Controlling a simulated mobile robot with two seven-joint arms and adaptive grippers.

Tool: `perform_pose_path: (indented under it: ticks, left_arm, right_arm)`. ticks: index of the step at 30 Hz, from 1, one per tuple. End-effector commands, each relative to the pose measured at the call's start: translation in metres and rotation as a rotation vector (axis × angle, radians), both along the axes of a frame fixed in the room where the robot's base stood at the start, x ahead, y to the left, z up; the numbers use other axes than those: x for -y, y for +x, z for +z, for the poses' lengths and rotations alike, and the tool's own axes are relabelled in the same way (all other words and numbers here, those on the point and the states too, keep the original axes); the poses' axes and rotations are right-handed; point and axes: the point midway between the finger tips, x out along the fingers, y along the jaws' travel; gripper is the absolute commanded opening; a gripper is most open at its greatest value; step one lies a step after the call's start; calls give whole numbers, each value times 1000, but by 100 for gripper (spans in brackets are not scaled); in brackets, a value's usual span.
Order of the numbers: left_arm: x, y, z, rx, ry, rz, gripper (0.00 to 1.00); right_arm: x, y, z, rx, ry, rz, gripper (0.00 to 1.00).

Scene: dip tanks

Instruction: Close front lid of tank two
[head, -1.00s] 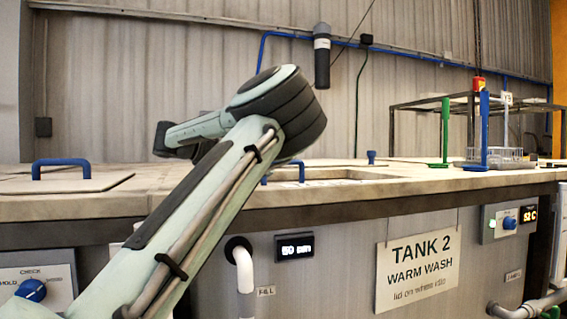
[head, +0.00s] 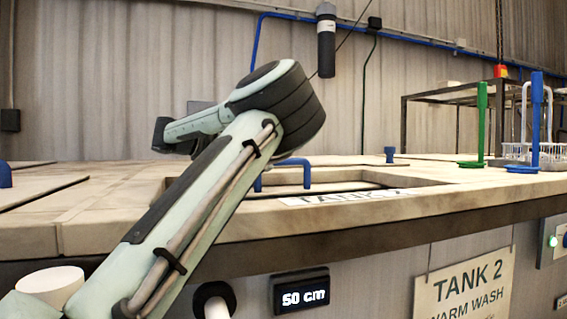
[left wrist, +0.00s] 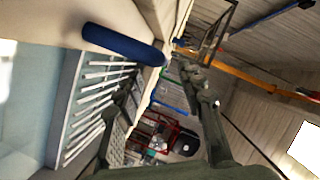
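Tank two, with its TANK 2 WARM WASH sign (head: 465,288), stands ahead in the head view. Its top shows a recessed opening, partly hidden by my left arm. A blue handle (head: 294,170) shows at the opening, just behind my arm; I cannot tell the exact pose of its lid. In the left wrist view, a thick blue handle bar (left wrist: 122,45) lies at upper left, beside a pale edge and above a slatted rack (left wrist: 95,95). My left gripper (left wrist: 160,78) has its fingers apart with nothing between them, the blue bar beyond them. My right gripper is out of view.
Another lid with a blue handle (head: 5,175) lies at the far left. A green post (head: 482,120), a blue post (head: 536,120) and a wire basket (head: 515,152) stand at right on the tank top. A black cylinder (head: 326,42) hangs above the back.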

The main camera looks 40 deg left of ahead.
Motion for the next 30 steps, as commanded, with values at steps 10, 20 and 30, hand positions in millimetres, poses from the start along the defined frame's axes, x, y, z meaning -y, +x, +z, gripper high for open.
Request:
perform_pose_path:
  ticks: [10, 20, 30]
  left_arm:
    - [8, 45, -9, -2, 1, -3, 38]
    - [12, 74, -16, 0, 1, -2, 38]
    - [12, 75, -16, 0, 1, 0, 26]
  right_arm:
    - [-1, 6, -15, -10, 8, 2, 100]
    - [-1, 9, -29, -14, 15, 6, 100]
    - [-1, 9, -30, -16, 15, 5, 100]
